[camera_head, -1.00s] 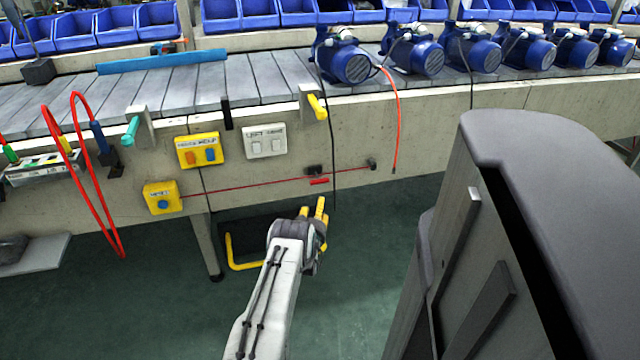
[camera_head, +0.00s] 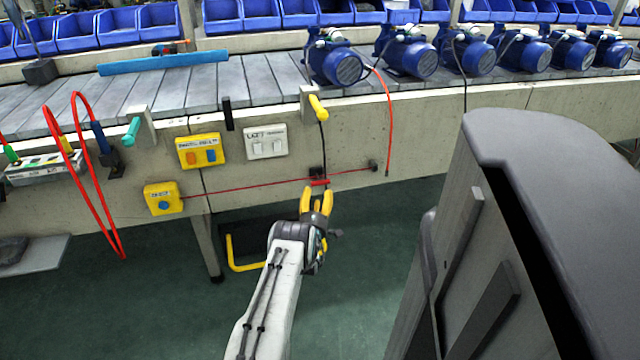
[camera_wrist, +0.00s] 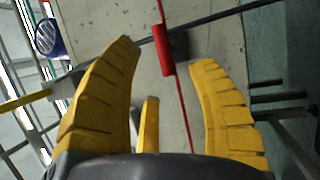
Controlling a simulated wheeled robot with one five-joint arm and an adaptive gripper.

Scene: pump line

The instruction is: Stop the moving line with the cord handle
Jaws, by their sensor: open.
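The red cord (camera_head: 240,187) runs along the front of the line, from a yellow box with a blue button (camera_head: 162,198) to a dark bracket on the right. A small red handle (camera_head: 319,182) sits on the cord. It also shows in the wrist view (camera_wrist: 164,52), just beyond and between my fingertips. My gripper (camera_head: 317,197) is open and empty, its yellow fingers just below the handle in the head view. It also shows in the wrist view (camera_wrist: 165,62). Blue pumps (camera_head: 335,62) stand on the slatted conveyor (camera_head: 190,88).
Above the cord are a yellow two-button box (camera_head: 201,151), a white switch plate (camera_head: 265,142) and a yellow lever (camera_head: 318,107). A red hose (camera_head: 388,125) and a dark cable hang nearby. A yellow floor pedal frame (camera_head: 231,252) is below. Open floor lies in front.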

